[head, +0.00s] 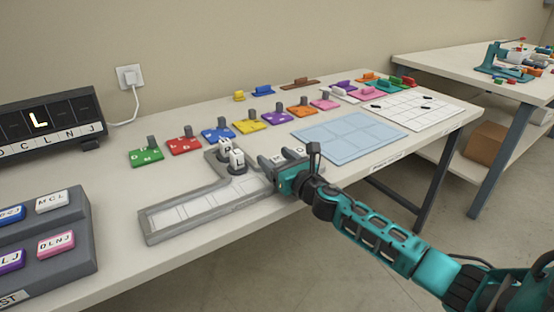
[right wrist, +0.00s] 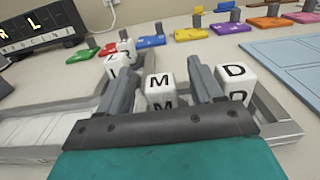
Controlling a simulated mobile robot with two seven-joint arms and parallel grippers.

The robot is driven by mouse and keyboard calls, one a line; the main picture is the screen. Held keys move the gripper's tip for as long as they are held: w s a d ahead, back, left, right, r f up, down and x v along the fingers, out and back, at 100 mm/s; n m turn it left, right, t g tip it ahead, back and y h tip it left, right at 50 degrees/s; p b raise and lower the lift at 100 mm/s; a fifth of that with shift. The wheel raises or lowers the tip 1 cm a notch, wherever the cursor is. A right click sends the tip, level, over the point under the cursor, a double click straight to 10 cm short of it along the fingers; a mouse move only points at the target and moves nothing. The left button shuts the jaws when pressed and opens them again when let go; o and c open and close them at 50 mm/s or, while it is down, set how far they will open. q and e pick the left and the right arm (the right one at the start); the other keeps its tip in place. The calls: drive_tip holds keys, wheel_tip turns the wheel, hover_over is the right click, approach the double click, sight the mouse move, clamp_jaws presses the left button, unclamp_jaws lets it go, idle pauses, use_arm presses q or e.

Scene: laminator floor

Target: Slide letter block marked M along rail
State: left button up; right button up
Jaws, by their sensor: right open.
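The white letter block marked M (right wrist: 159,88) stands between the two fingers of my right gripper (right wrist: 165,72) in the right wrist view. The fingers are open, one on each side of it, and I cannot tell whether either touches it. A block marked D (right wrist: 237,80) stands just outside the right finger. In the head view my right gripper (head: 283,162) is low over the right end of the grey rail tray (head: 150,231) and hides the M block there. My left gripper is not in view.
Other white letter blocks (head: 237,160) stand left of the gripper at the tray's bend. Coloured tagged plates (head: 217,133) line the table behind, and a light blue mat (head: 347,138) lies to the right. A display (head: 38,120) shows a lit L.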

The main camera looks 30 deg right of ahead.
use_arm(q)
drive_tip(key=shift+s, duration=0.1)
use_arm(e)
drive_tip(key=s, duration=1.3)
drive_tip(key=shift+d, duration=0.45)
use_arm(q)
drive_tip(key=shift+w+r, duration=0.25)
use_arm(e)
drive_tip(key=shift+w, duration=0.1)
use_arm(q)
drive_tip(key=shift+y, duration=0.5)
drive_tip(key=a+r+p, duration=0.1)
drive_tip(key=p, duration=0.1)
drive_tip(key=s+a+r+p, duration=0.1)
drive_tip(key=p, duration=0.2)
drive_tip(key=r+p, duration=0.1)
drive_tip(key=p, duration=0.2)
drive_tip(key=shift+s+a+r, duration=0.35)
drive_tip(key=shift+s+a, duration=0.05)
use_arm(e)
drive_tip(key=s+a+f+m+g, duration=0.3)
drive_tip(key=s+a+f+m, duration=0.3)
drive_tip(key=m, duration=1.1)
drive_tip(key=s+a+f+m+g, duration=0.4)
drive_tip(key=s+a+m, duration=0.5)
drive_tip(key=m, duration=0.8)
wheel_tip(320, 180, down, 3)
drive_tip(key=shift+s+a+r+y, duration=0.1)
drive_tip(key=shift+s+a+y, duration=0.25)
drive_tip(key=shift+s, duration=0.7)
